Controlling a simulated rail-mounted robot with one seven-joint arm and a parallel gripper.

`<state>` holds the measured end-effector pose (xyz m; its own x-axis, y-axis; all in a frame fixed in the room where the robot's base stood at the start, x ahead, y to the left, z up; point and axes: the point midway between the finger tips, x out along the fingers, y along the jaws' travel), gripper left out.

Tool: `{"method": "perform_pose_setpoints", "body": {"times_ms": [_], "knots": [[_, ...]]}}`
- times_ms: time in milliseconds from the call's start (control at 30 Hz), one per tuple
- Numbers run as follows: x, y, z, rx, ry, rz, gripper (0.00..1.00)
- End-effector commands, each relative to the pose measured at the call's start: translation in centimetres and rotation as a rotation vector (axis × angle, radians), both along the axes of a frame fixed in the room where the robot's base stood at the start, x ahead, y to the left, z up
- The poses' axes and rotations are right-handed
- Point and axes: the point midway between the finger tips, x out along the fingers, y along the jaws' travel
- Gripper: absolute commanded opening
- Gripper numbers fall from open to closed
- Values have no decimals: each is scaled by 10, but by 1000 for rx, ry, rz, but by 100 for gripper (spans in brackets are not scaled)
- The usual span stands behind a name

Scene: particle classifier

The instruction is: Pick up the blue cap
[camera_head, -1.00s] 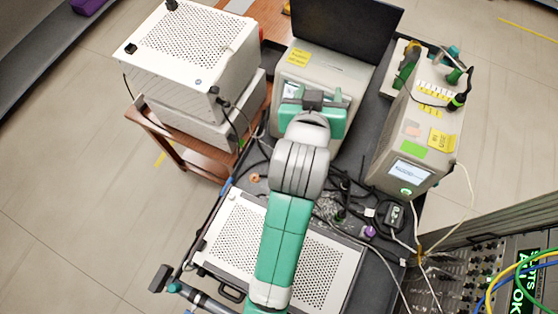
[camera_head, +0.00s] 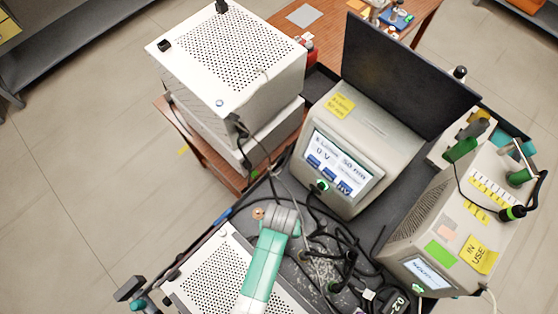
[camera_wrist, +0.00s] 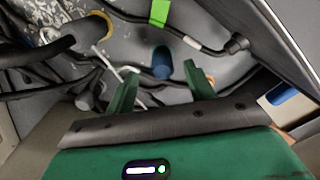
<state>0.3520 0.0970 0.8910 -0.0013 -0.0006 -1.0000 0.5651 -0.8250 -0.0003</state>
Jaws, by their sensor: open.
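The blue cap (camera_wrist: 162,63) is a small blue cylinder in the wrist view. It lies on the speckled grey surface, just beyond the fingertips and roughly in line with the gap between them. My gripper (camera_wrist: 160,76) has two green fingers spread apart with nothing between them. I cannot tell how far the cap is below the fingertips. In the head view I cannot make out the cap, and my gripper is hidden there behind my arm.
Black cables (camera_wrist: 35,52) run close to the left finger, and a cable with a connector (camera_wrist: 237,43) crosses beyond the cap. Another blue piece (camera_wrist: 283,95) is at the right. In the head view a beige screen unit (camera_head: 345,165) and a white perforated box (camera_head: 235,50) stand nearby.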

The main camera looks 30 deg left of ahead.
Motion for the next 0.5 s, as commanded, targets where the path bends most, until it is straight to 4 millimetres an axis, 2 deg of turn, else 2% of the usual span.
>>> {"method": "perform_pose_setpoints", "body": {"times_ms": [100, 200, 500], "knots": [[0, 4, -24, -1, 3, 2, 54], [1, 4, -39, -1, 1, 0, 54], [1, 4, -44, 1, -1, -1, 52]]}}
